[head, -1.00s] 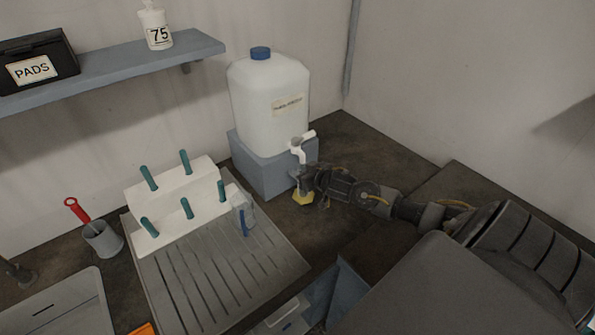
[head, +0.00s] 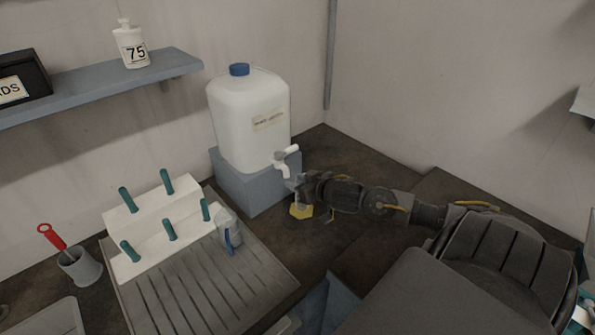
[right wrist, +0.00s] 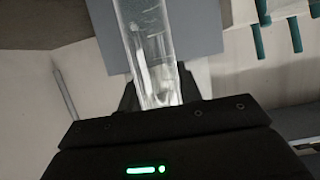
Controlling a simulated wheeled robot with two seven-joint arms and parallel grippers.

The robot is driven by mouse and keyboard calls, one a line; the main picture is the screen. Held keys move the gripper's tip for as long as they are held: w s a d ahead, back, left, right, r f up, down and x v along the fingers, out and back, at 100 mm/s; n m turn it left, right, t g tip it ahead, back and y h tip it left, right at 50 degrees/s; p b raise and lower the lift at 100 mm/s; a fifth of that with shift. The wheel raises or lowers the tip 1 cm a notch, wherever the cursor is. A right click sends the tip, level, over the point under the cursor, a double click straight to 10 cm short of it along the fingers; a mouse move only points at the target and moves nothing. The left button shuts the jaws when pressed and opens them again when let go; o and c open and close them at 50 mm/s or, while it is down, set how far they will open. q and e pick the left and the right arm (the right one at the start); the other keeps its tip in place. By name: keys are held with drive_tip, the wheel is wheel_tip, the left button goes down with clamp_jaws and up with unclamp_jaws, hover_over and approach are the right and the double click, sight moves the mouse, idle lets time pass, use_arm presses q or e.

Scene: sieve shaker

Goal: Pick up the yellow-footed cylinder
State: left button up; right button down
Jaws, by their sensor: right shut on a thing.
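The yellow-footed cylinder shows its yellow foot (head: 301,212) in the head view, in front of the water container's tap. Most of its body is hidden there by my right gripper (head: 303,189). In the right wrist view its clear body (right wrist: 150,50) stands between the two dark fingers. My right gripper is shut on the cylinder, which looks about upright. I cannot tell whether the foot touches the bench or hangs just above it. My left gripper is not in view.
A white container (head: 248,125) with a tap (head: 285,160) stands on a grey-blue block (head: 250,188) just behind. A peg rack (head: 150,235), a ribbed drainboard (head: 205,285) and a small clear vessel with a blue part (head: 229,232) lie left. Dark bench (head: 350,160) is clear behind the arm.

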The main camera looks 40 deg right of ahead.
wheel_tip(320, 180, up, 5)
drive_tip(key=shift+r, duration=0.1)
drive_tip(key=shift+r+p, duration=0.45)
drive_tip(key=shift+r, duration=1)
drive_tip(key=shift+r, duration=0.15)
wheel_tip(320, 180, up, 5)
drive_tip(key=p, duration=0.6)
drive_tip(key=shift+s, duration=0.1)
